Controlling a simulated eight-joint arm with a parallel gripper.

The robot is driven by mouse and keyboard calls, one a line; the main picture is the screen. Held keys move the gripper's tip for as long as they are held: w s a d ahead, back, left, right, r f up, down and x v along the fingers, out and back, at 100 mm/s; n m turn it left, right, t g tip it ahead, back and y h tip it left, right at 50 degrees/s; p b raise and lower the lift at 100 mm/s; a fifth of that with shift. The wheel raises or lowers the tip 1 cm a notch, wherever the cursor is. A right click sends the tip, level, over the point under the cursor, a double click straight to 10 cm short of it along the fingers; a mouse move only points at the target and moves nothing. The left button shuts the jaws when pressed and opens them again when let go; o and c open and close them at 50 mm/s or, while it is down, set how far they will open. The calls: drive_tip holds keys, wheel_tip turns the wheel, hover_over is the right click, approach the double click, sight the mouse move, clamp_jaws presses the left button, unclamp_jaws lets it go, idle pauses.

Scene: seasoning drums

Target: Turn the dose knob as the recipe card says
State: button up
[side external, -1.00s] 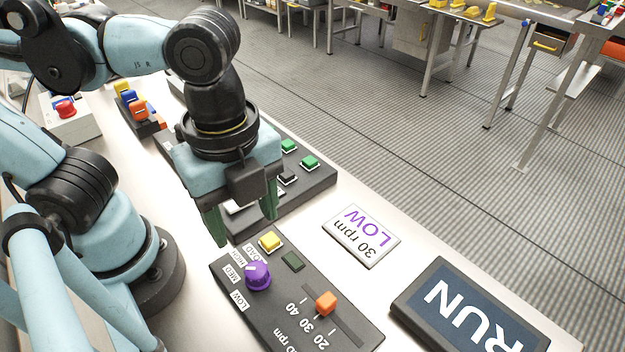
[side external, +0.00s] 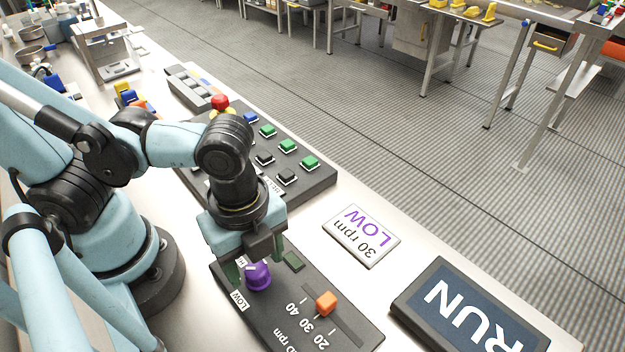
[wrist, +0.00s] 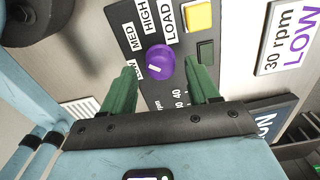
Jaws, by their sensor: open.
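The purple dose knob (side external: 258,277) sits on a dark panel (side external: 262,318). It also shows in the wrist view (wrist: 160,58), with a white mark on it; I cannot tell which label the mark points to. The LOW label (side external: 240,301) is by the knob; MED (wrist: 131,37) and HIGH (wrist: 150,16) show in the wrist view. The recipe card (side external: 361,236) reads "LOW" and "30 rpm". My gripper (side external: 256,262) is open above the knob, its green fingers to either side; contact cannot be told. It also shows in the wrist view (wrist: 163,74).
An orange slider (side external: 326,302) stands on the same panel by a 20-30-40 scale. A yellow button (wrist: 198,16) is near the knob. A RUN screen (side external: 470,310) lies to the right. A button panel (side external: 300,180) with a red button (side external: 220,102) is behind.

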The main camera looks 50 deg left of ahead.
drive_tip(key=shift+f, duration=1.1)
drive_tip(key=c, duration=1)
drive_tip(key=shift+c, duration=0.2)
drive_tip(key=shift+n, duration=0.3)
drive_tip(key=n, duration=0.3)
drive_tip(key=shift+n, duration=2.1)
